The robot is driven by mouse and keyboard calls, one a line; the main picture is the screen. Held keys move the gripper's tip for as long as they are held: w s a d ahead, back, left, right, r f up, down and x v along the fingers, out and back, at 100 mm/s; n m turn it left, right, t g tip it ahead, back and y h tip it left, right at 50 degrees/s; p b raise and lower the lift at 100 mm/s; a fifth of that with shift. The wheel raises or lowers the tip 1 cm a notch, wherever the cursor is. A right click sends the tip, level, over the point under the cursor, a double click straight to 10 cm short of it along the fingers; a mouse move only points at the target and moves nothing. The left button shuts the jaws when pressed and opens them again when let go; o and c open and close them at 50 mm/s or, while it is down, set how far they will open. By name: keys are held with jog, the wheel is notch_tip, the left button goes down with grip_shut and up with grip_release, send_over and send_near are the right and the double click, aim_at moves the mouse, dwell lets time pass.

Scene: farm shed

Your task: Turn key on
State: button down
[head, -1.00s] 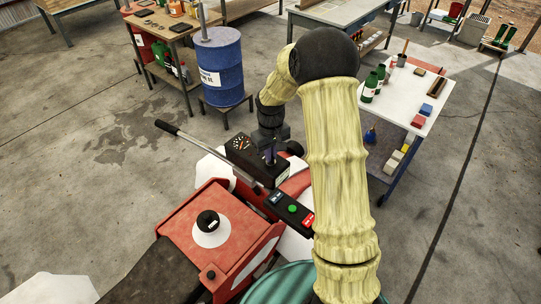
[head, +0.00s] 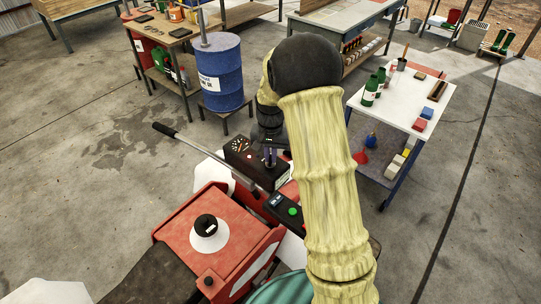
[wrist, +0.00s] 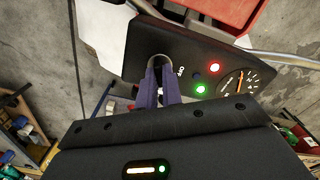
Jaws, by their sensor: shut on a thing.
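The black dash panel (wrist: 205,70) of the red machine shows in the wrist view, with a gauge, a lit red lamp and a lit green lamp. The key switch (wrist: 159,60) is at its left part, beside small white lettering. My gripper (wrist: 160,72) has its two purple fingers close together at the switch, shut on the key, which the fingers mostly hide. In the head view the dash panel (head: 241,149) stands on the machine, with my gripper (head: 269,158) at its right side. The key's exact angle cannot be told.
A long lever (head: 200,150) with a black grip sticks out left of the dash. A red hood with a black cap (head: 206,224) is in front. A blue drum (head: 220,75) stands behind, and a white-topped cart (head: 400,105) stands at the right.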

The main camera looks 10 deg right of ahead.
dwell(0.4)
jog(key=c, duration=1.6)
grip_release()
jog(key=shift+o, duration=0.2)
jog(key=shift+r, duration=0.1)
notch_tip(320, 180, up, 17)
jog(key=b, duration=0.3)
jog(key=shift+r+b, duration=0.15)
jog(key=shift+b, duration=0.2)
jog(key=s+f+n+t, duration=0.1)
jog(key=s+f+n, duration=0.1)
jog(key=s+f, duration=0.5)
jog(key=s+f+n+t, duration=0.1)
jog(key=s+f, duration=0.5)
jog(key=s, duration=0.8)
jog(key=shift+f+n+t, duration=0.3)
jog(key=shift+f+n, duration=0.05)
jog(key=shift+n, duration=0.55)
